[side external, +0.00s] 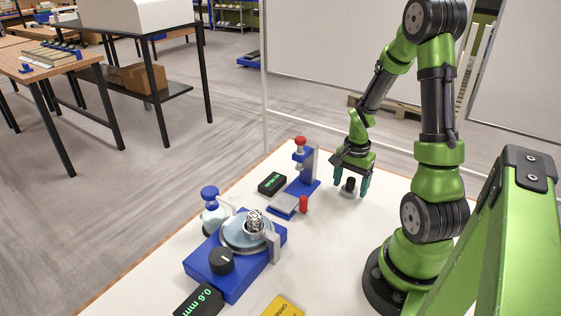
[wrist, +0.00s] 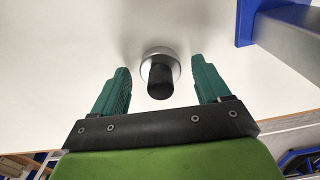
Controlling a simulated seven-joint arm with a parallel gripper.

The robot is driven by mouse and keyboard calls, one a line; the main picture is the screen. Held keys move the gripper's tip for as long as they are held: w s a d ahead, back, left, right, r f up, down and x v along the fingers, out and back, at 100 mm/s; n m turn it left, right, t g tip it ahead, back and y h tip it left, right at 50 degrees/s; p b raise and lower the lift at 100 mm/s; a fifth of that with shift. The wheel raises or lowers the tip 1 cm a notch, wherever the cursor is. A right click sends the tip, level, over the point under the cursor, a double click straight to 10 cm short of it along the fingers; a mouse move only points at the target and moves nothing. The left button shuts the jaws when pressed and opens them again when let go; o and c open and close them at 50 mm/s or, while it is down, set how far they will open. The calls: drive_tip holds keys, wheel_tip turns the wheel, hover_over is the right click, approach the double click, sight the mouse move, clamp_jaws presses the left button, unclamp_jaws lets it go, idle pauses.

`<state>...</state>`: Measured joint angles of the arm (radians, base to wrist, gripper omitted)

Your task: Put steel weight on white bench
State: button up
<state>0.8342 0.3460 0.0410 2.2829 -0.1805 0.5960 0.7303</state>
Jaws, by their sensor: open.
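The steel weight (side external: 348,192) is a small silver disc with a black knob, standing upright on the white bench (side external: 330,260). In the wrist view the weight (wrist: 149,55) shows its round steel rim behind the black knob. My gripper (side external: 349,188) is pointed down over it with its green fingers open, one on each side. In the wrist view my gripper (wrist: 160,70) has a visible gap between each finger and the weight. The white bench (wrist: 60,50) fills most of the wrist view.
A blue press stand with a red knob (side external: 300,141) is just left of my gripper. The bench front is mostly clear.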

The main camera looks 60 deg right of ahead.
sight(351, 178)
wheel_tip(351, 178, up, 12)
drive_tip(key=f, duration=0.1)
drive_tip(key=a+r+n+t, duration=0.2)
drive_tip(key=a+r+n, duration=0.2)
drive_tip(key=a, duration=0.4)
drive_tip(key=w+a+r+n+t+y, duration=0.1)
drive_tip(key=a+r+n, duration=0.3)
drive_tip(key=a, duration=0.5)
drive_tip(key=w+a+r+n+t+y, duration=0.1)
drive_tip(key=a+r+n+t, duration=0.3)
drive_tip(key=a+n, duration=0.3)
drive_tip(key=shift+a+r, duration=0.15)
drive_tip(key=shift+a, duration=0.5)
